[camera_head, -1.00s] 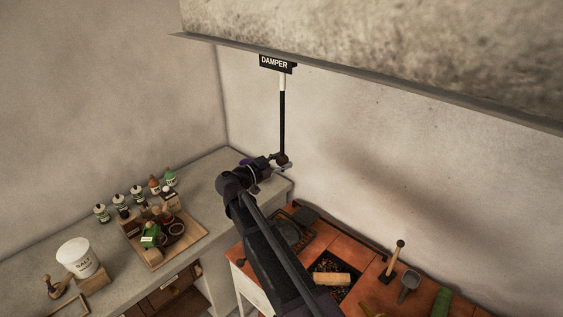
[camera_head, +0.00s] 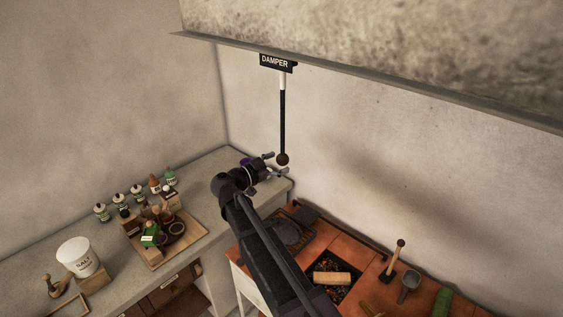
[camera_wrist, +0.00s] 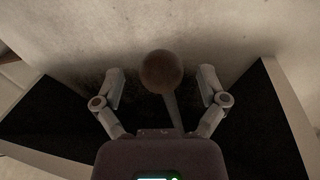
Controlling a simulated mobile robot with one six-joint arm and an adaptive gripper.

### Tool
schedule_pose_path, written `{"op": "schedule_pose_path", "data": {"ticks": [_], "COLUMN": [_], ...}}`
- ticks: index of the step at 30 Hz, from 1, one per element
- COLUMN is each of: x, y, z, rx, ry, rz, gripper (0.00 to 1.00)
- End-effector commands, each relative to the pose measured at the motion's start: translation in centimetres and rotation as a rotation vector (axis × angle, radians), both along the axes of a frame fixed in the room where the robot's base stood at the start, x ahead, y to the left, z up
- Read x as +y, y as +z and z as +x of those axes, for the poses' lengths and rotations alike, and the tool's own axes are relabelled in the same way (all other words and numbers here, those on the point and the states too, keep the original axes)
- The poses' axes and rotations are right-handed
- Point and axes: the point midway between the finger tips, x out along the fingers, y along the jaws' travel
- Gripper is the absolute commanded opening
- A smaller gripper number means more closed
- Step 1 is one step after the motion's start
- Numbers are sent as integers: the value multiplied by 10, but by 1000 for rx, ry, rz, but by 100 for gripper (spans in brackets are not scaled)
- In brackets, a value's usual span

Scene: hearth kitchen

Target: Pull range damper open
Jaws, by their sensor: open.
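The damper pull is a dark rod (camera_head: 282,118) with a white upper section, hanging under the hood below a black DAMPER label (camera_head: 277,64). Its round brown knob (camera_head: 282,159) hangs at the lower end. My gripper (camera_head: 276,164) is open, its fingers apart and just left of the knob in the head view. In the wrist view the knob (camera_wrist: 161,72) appears centred beyond and between the open fingertips of my gripper (camera_wrist: 161,80). I see no finger touching it.
The hood edge (camera_head: 370,82) runs above. The range top (camera_head: 370,262) below holds a pan, a mallet and a wooden block over coals. The left counter (camera_head: 110,215) bears bottles, a tray and a salt tub (camera_head: 77,257). The wall behind the rod is bare.

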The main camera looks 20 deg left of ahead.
Motion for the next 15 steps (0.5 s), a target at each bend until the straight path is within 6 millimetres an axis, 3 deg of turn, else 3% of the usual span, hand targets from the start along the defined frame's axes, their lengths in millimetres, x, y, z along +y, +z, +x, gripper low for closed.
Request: {"op": "schedule_pose_path", "data": {"ticks": [15], "x": [43], "y": [0], "z": [-64], "rx": [1], "ry": [1], "rz": [0], "gripper": [92]}}
